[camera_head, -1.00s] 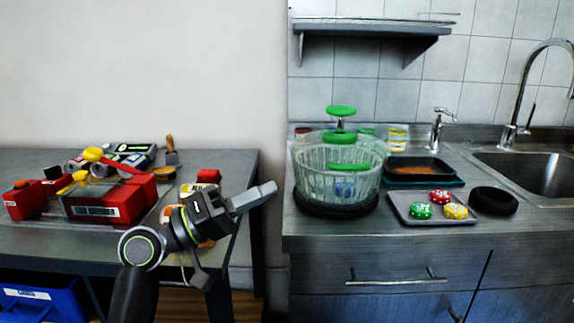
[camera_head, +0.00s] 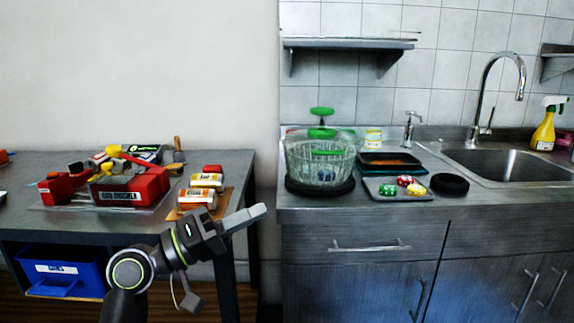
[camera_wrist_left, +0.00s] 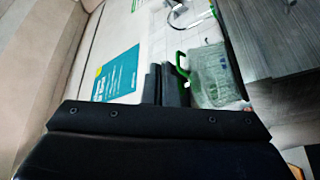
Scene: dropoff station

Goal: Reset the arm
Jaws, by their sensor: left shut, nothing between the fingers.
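My left arm comes in from the bottom left in the head view. Its gripper (camera_head: 262,210) is shut and empty, pointing right. It is in front of the gap between the left table and the kitchen counter, apart from both. In the left wrist view the dark fingers (camera_wrist_left: 168,85) lie side by side, with the clear bowl with green parts (camera_wrist_left: 212,75) beyond them to the right. My right gripper is in neither view.
The left table (camera_head: 225,165) holds a red toolbox (camera_head: 150,187) and several cans (camera_head: 200,198). A blue bin (camera_head: 62,268) is below. The counter (camera_head: 300,212) holds a clear bowl (camera_head: 312,165), trays, a black round pad (camera_head: 450,184) and a sink (camera_head: 520,165).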

